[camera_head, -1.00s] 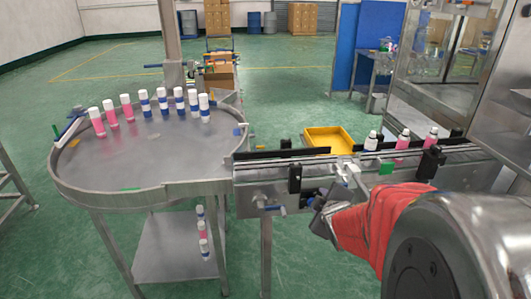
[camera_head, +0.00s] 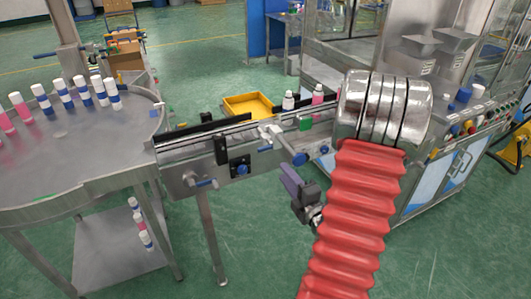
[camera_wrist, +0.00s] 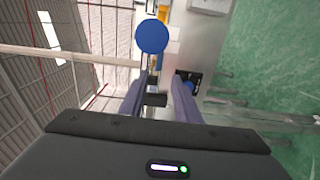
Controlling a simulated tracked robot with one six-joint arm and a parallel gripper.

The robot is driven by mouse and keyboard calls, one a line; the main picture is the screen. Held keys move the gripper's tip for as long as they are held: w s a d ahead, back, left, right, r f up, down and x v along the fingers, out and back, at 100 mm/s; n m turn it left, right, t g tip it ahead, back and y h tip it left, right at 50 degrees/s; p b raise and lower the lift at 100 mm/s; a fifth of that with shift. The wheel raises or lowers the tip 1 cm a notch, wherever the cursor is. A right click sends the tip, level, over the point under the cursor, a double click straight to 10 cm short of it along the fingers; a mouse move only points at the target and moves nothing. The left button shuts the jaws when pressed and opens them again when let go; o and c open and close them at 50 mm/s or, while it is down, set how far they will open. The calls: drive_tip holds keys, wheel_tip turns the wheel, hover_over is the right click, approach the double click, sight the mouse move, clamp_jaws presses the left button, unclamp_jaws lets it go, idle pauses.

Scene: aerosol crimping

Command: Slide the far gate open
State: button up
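The conveyor (camera_head: 175,153) runs from the round table to the machine. On it sits a metal bracket (camera_head: 268,132) with a blue knob (camera_head: 300,159) sticking out toward me; a second blue-ended fitting (camera_head: 203,184) is lower left. I cannot tell for certain which part is the far gate. My gripper (camera_head: 291,181) is just below the first knob, apart from it as far as I can see. In the wrist view, the purple fingers (camera_wrist: 158,98) stand apart with nothing clearly held, and a round blue knob (camera_wrist: 151,36) shows beyond them.
The round table (camera_head: 70,165) at left bears several pink and blue-white cans (camera_head: 66,93). Two cans (camera_head: 318,94) stand on the conveyor by the machine. A yellow tray (camera_head: 248,105) lies behind the conveyor. Green floor (camera_head: 250,250) is open in front.

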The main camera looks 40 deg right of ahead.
sight(266, 149)
drive_tip(key=shift+w, duration=0.1)
idle(0.3)
drive_tip(key=x, duration=1.3)
drive_tip(key=shift+w+d, duration=0.15)
drive_tip(key=shift+w, duration=0.15)
drive_tip(key=shift+f, duration=0.1)
clamp_jaws()
